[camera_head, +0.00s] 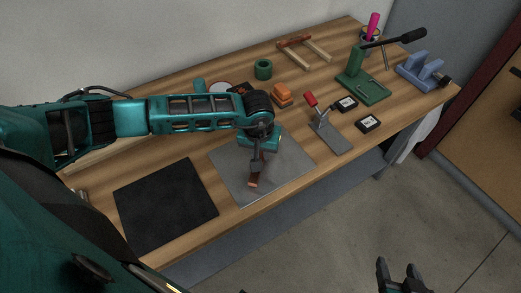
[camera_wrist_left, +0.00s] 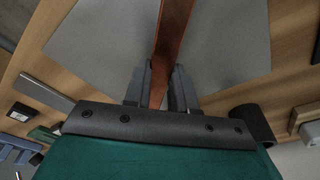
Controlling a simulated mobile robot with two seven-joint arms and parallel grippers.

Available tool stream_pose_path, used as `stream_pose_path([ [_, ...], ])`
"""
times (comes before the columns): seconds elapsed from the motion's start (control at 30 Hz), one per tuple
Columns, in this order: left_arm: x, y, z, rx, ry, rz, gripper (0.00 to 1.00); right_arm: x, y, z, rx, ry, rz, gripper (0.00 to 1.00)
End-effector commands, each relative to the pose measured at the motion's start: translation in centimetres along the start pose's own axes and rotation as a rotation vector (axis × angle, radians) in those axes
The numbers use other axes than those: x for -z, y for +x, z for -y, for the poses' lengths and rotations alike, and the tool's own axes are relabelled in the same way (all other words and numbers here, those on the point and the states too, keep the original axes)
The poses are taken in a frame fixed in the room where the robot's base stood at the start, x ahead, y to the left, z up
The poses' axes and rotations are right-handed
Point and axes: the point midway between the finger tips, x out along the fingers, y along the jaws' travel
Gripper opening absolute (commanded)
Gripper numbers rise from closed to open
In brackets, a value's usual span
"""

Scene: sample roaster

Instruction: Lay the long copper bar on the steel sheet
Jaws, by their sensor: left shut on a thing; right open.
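The long copper bar (camera_head: 253,183) is reddish brown and shows below my left gripper (camera_head: 257,166) in the head view. My left gripper is shut on it, over the grey steel sheet (camera_head: 289,164). In the left wrist view the bar (camera_wrist_left: 173,35) runs from between the fingers (camera_wrist_left: 161,82) out across the steel sheet (camera_wrist_left: 95,45). I cannot tell whether the bar touches the sheet. Part of the bar is hidden by the gripper. My right gripper (camera_head: 400,276) is open and empty at the bottom of the head view, over the floor beyond the bench's front edge.
A black mat (camera_head: 165,205) lies left of the sheet on the wooden bench (camera_head: 220,222). A red-handled clamp (camera_head: 328,128) stands just right of the sheet. Orange blocks (camera_head: 281,95), a green ring (camera_head: 263,69), a green press (camera_head: 362,85) and a blue vise (camera_head: 420,72) stand farther back.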

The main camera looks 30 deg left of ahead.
Motion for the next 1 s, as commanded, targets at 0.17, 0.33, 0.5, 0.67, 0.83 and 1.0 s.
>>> stream_pose_path([
  [0.17, 0.1, 0.4, 0.0, -0.001, 0.000, -0.003, 0.00, -0.4, 0.3, 0.0, 0.000, 0.000, -0.001, 0.60],
  [0.33, 0.0, 0.8, 0.0, -0.001, -0.001, -0.003, 0.00, -0.8, 0.6, 0.0, 0.000, 0.000, -0.001, 0.60],
  [0.5, 0.0, 1.1, 0.0, -0.001, -0.001, -0.004, 0.00, -1.1, 0.8, 0.0, 0.000, -0.001, -0.001, 0.60],
  [0.67, -0.2, 1.1, 0.1, 0.001, -0.001, 0.000, 0.32, -1.0, 0.8, 0.0, 0.000, -0.001, -0.001, 0.60],
  [0.83, -0.2, 1.1, 0.0, 0.001, -0.001, 0.000, 0.48, -1.0, 0.8, 0.0, 0.000, -0.001, -0.002, 0.60],
  [1.0, -0.2, 1.1, 0.0, 0.001, -0.001, 0.000, 0.51, -1.0, 0.8, 0.0, -0.001, -0.001, -0.002, 0.60],
])
